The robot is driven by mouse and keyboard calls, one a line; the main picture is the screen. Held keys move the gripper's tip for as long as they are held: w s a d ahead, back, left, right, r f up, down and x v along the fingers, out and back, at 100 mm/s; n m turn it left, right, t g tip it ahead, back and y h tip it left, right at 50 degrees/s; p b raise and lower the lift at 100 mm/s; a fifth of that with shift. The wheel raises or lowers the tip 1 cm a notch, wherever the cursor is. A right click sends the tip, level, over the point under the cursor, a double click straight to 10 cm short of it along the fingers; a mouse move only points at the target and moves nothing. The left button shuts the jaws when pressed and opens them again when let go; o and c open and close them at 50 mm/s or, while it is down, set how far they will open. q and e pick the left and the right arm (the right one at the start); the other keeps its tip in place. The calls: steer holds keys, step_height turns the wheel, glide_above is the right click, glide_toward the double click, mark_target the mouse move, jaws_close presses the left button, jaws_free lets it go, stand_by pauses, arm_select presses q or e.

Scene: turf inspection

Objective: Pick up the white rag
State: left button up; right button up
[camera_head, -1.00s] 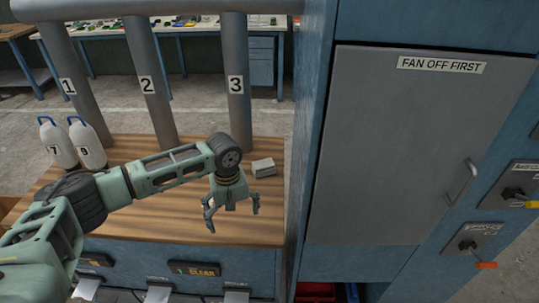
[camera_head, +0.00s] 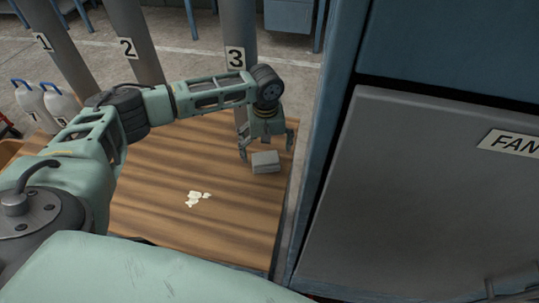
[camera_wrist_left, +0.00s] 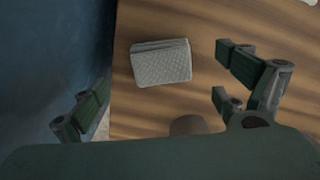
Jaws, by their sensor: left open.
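The white rag (camera_head: 265,163) is a small, folded, light grey-white block lying on the wooden tabletop (camera_head: 165,215), near its right edge. It also shows in the left wrist view (camera_wrist_left: 161,64), where its top has a fine woven texture. My left gripper (camera_head: 266,148) is open, with its fingers pointing down close to the rag. In the left wrist view the open fingers (camera_wrist_left: 163,100) stand wide apart to either side, and the rag lies between them in the picture, toward the upper part. I cannot tell the height gap. Nothing is held. My right gripper is not in view.
White flakes or a spill (camera_head: 197,198) lie mid-table. Grey pipes numbered 1, 2 and 3 (camera_head: 235,58) rise along the back. Two white bottles (camera_head: 62,104) stand at the left. A tall blue cabinet with a grey door (camera_head: 420,190) stands close right of the table.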

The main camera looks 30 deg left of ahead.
mark_target(266, 158)
arm_select(q)
steer(key=shift+f, duration=0.5)
steer(key=shift+s+a+f, duration=0.1)
steer(key=shift+f, duration=0.25)
step_height(266, 158, down, 4)
steer(key=shift+r+p, duration=0.1)
steer(key=shift+p, duration=0.65)
steer(key=shift+w+f, duration=0.25)
steer(key=shift+f, duration=0.2)
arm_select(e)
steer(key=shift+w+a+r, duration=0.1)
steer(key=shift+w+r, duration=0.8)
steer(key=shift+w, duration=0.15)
arm_select(q)
steer(key=shift+c, duration=0.2)
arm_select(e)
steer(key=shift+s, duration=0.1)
arm_select(q)
steer(key=shift+a, duration=0.1)
steer(key=c, duration=1.2)
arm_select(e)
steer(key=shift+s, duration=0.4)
arm_select(q)
steer(key=shift+r, duration=0.15)
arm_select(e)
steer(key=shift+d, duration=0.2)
